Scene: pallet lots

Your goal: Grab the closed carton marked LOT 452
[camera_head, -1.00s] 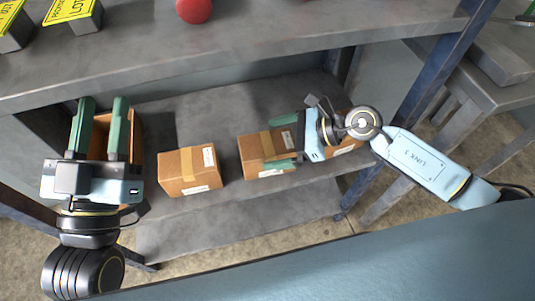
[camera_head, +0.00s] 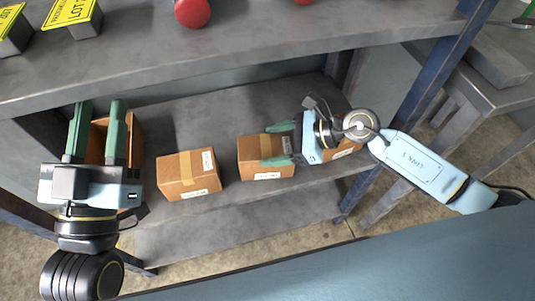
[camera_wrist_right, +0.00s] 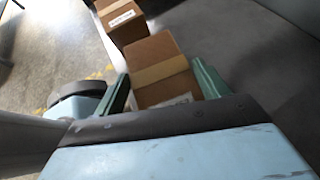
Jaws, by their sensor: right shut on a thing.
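A brown closed carton (camera_head: 255,170) with a tan tape strip and white labels sits on the lower shelf; the label print is too small to read. My right gripper (camera_head: 270,145) is shut on this carton, one green finger on each side. The carton also shows between the fingers in the right wrist view (camera_wrist_right: 158,58). A similar taped carton (camera_head: 188,176) stands to its left, apart from it. My left gripper (camera_head: 100,104) is open, its fingers wide apart, in front of another carton (camera_head: 131,135) at the shelf's left end, which they partly hide.
One more carton (camera_head: 343,152) stands on the right, mostly hidden by my right gripper. The upper shelf (camera_head: 250,50) overhangs the back and carries red objects (camera_head: 192,12) and yellow lot signs (camera_head: 70,12). A blue post (camera_head: 425,85) stands at the right.

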